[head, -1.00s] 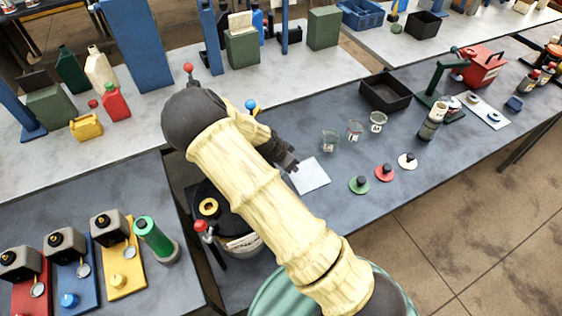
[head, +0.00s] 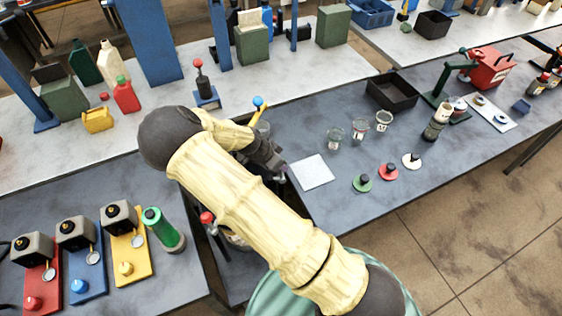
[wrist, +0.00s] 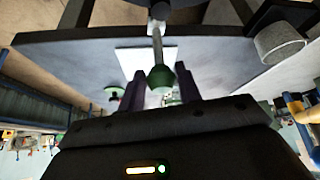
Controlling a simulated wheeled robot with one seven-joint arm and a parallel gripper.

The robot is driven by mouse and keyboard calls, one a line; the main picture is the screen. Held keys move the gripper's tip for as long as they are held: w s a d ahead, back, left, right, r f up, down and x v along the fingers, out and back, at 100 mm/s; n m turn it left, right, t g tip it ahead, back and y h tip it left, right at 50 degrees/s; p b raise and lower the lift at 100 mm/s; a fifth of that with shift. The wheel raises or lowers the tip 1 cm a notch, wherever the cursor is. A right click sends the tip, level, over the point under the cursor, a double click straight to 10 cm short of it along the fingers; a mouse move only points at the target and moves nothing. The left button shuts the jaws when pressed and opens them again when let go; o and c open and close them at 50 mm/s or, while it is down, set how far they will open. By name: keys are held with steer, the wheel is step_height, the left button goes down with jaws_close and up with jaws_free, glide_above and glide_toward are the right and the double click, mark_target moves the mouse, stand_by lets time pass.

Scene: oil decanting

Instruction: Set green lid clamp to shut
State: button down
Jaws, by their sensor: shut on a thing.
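My gripper (head: 272,165) reaches down beside the dark bench, next to the white square pad; my arm hides most of the drum (head: 236,241) below it. In the wrist view my gripper (wrist: 162,90) has its two dark fingers on either side of the green ball knob of the green lid clamp (wrist: 161,79). They are shut on this knob, and its pale rod runs away from the fingers. The green clamp is hidden in the head view. A red-knobbed clamp (head: 207,218) and a blue-knobbed clamp with a yellow lever (head: 258,102) show on either side of my arm.
The white pad (head: 311,172) lies on the bench close to my gripper. Several glass jars (head: 360,128), a black tray (head: 390,92) and coloured discs (head: 388,172) stand farther right. A green cylinder (head: 163,230) stands on the left bench.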

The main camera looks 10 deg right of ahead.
steer(key=shift+s+a+f, duration=0.1)
steer(key=shift+a+f, duration=0.15)
steer(key=shift+a, duration=0.1)
steer(key=c, duration=1.1)
jaws_free()
steer(key=shift+o, duration=0.5)
steer(key=shift+a+f, duration=0.1)
steer(key=shift+d, duration=0.2)
